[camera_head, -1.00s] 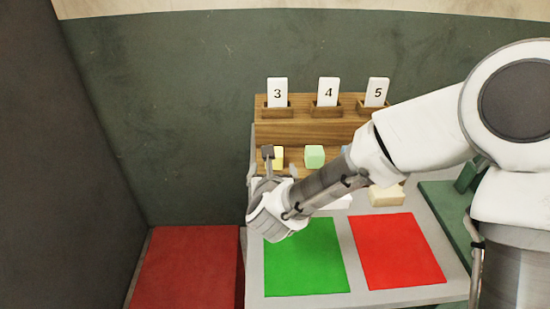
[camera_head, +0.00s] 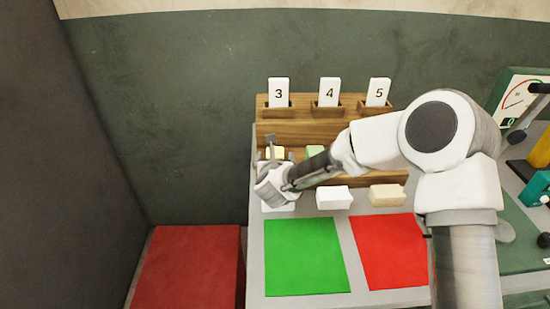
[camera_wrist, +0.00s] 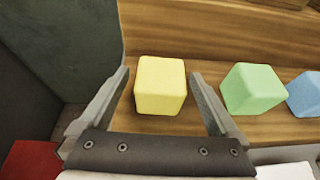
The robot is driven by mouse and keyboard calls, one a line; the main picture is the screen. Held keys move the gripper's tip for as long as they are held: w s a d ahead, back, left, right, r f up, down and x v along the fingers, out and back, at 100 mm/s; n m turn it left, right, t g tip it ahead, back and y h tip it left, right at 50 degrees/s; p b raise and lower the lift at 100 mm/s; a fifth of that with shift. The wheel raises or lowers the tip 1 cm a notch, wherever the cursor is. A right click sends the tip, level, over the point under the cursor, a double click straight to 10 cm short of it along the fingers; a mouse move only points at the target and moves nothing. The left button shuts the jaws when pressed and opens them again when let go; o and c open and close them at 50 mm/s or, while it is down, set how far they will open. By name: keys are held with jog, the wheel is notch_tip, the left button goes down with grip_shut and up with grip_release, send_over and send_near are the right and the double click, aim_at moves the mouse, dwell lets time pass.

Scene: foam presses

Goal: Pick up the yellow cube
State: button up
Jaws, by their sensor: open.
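The yellow cube (camera_wrist: 160,86) sits on the left end of the wooden shelf (camera_wrist: 270,127). In the head view the cube (camera_head: 275,152) is partly hidden behind my gripper (camera_head: 271,150). In the wrist view my gripper (camera_wrist: 163,95) is open, with one finger on each side of the yellow cube. A gap shows between the cube and each finger. I cannot tell whether the fingertips reach to the cube's depth.
A green cube (camera_wrist: 252,89) stands close to the right finger, with a blue cube (camera_wrist: 305,94) beyond it. Green (camera_head: 305,258) and red (camera_head: 378,250) mats lie in front.

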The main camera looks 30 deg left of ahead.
jog(key=shift+w, duration=0.1)
jog(key=shift+c, duration=0.3)
jog(key=c, duration=1.4)
jog(key=shift+o, duration=0.2)
